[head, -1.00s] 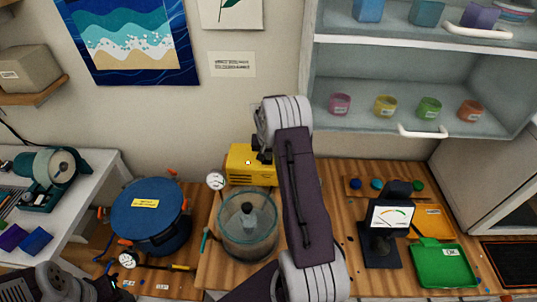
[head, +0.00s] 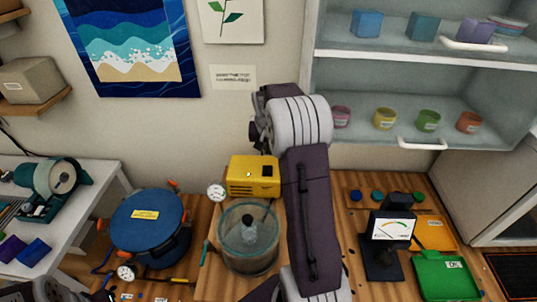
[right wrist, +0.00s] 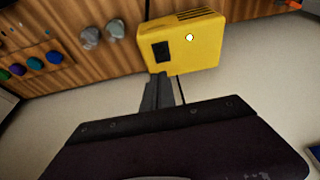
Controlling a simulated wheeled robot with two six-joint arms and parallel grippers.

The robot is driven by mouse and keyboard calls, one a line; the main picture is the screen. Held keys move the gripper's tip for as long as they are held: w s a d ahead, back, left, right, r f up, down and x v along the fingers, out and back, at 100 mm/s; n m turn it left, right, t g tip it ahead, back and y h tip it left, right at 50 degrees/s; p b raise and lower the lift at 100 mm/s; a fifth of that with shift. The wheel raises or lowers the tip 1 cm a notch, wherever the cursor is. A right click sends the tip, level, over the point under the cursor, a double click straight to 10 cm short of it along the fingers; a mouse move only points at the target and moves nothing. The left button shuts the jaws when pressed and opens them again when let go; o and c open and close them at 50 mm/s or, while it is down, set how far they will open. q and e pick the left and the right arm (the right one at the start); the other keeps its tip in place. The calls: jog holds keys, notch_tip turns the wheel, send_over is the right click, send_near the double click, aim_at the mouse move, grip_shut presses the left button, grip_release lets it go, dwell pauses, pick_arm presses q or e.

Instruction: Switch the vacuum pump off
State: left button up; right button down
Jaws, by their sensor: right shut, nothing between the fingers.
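The vacuum pump is a yellow box (head: 252,177) on the wooden bench, behind the clear chamber (head: 248,238). Its dark switch (head: 267,170) shows on the right of its face. My left arm only shows at the bottom left edge.
A round gauge (head: 216,192) stands left of the pump. A blue lidded pot (head: 147,220) is farther left. A shelf cabinet (head: 390,95) hangs above.

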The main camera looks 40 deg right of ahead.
aim_at(268, 167)
jog(key=x, duration=0.4)
jog(key=p+x, duration=0.1)
jog(key=x, duration=0.3)
jog(key=w+p+x, duration=0.1)
jog(key=x, duration=0.4)
jog(key=shift+d, duration=0.1)
jog(key=shift+w+f, duration=0.15)
jog(key=shift+f, duration=0.2)
